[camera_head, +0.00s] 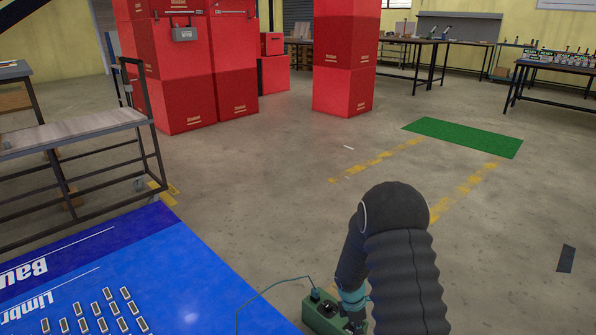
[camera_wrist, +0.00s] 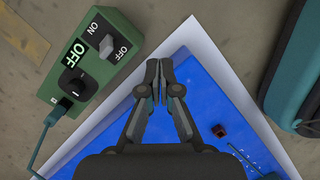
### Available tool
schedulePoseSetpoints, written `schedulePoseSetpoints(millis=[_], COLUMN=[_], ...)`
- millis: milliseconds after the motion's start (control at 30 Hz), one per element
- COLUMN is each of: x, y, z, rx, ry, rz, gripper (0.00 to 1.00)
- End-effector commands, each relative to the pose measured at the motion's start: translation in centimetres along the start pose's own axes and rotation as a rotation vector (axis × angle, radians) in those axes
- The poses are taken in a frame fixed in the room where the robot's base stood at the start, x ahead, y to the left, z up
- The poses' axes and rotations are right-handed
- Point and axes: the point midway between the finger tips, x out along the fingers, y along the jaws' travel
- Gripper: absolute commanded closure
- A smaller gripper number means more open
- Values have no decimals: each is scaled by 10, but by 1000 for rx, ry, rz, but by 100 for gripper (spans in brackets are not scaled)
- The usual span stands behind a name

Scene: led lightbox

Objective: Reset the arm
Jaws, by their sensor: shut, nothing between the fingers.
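My gripper (camera_wrist: 159,68) is shut and empty in the wrist view, its fingertips together over the tip of a blue board with a white edge (camera_wrist: 205,88). A green switch box (camera_wrist: 95,62) is up and left of the fingers, apart from them in the picture. It carries a black knob by an OFF label, a grey switch between ON and OFF labels, and a teal cable. In the head view my arm's dark sleeve (camera_head: 402,262) bends down beside the green box, which also shows there (camera_head: 322,316). My fingers cannot be made out in that view.
The blue board (camera_head: 150,262) bears rows of small lights at lower left. A small dark red piece (camera_wrist: 219,130) is on it. A metal cart (camera_head: 75,133) stands at left, red cabinets (camera_head: 190,75) behind. Open floor stretches to a green mat (camera_head: 465,137) and workbenches.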

Motion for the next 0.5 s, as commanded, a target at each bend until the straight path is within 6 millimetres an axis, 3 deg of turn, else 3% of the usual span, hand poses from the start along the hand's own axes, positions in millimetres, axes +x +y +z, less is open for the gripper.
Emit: schedulePoseSetpoints(millis=[200, 500], x=[-58, -153], y=[-45, -97], z=[10, 22], rx=[455, 951], ry=[-5, 16], rz=[-72, -92], gripper=[100, 100])
